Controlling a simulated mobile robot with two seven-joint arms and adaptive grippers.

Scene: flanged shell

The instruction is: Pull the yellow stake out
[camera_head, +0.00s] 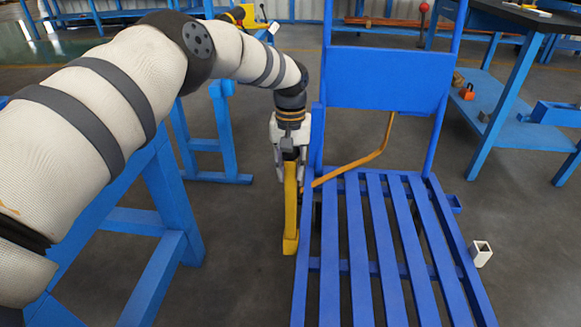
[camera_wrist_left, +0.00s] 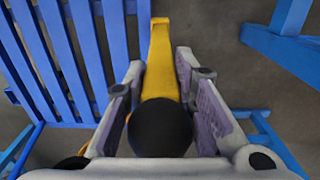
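The yellow stake (camera_head: 291,215) stands upright beside the left edge of the blue slatted cart (camera_head: 355,250) in the head view. My left gripper (camera_head: 290,172) is at its upper end, pointing down, with a finger on each side. In the left wrist view the stake (camera_wrist_left: 160,62) runs away between the two fingers (camera_wrist_left: 161,95). A black round knob (camera_wrist_left: 160,127) sits close to the palm between them. Whether the fingers press on the stake is not clear. How the stake's lower part is held is not clear. My right gripper is not in view.
The cart has a tall blue back panel (camera_head: 385,78) and a bent yellow-orange bar (camera_head: 365,160). A blue trestle (camera_head: 150,215) stands left under my arm. A workbench (camera_head: 520,120) is at the right. A small white square tube (camera_head: 481,254) lies right of the cart.

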